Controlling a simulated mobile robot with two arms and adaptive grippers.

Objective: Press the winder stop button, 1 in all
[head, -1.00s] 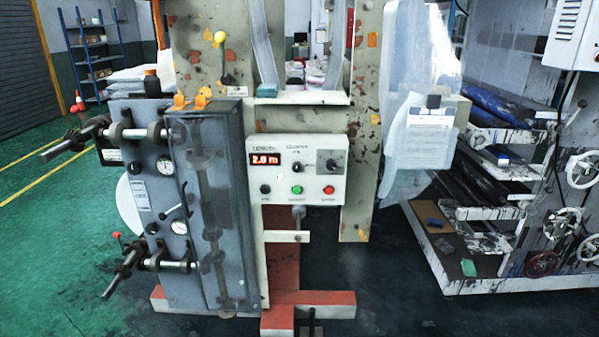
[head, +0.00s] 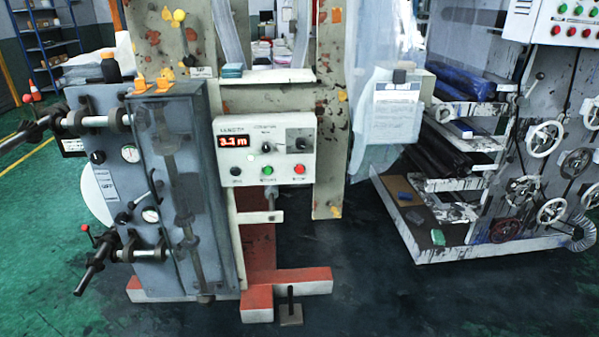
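The winder control panel (head: 250,158) is a pale box on the front of the machine. Its red digital display (head: 233,141) reads about 3.1 m. Along its lower row are a black button (head: 236,171), a green button (head: 267,170) and a red button (head: 299,169). The labels under them are too blurred to read. A dark knob (head: 266,147) and a dark square switch (head: 299,141) sit above. Nothing covers the panel. Neither of my grippers is in view.
A grey cabinet (head: 175,215) with protruding rollers stands left of the panel. Red feet (head: 305,281) and a small post on a plate (head: 290,312) stick out on the floor below. A rack with handwheels (head: 545,143) stands at right. The dark floor in front is open.

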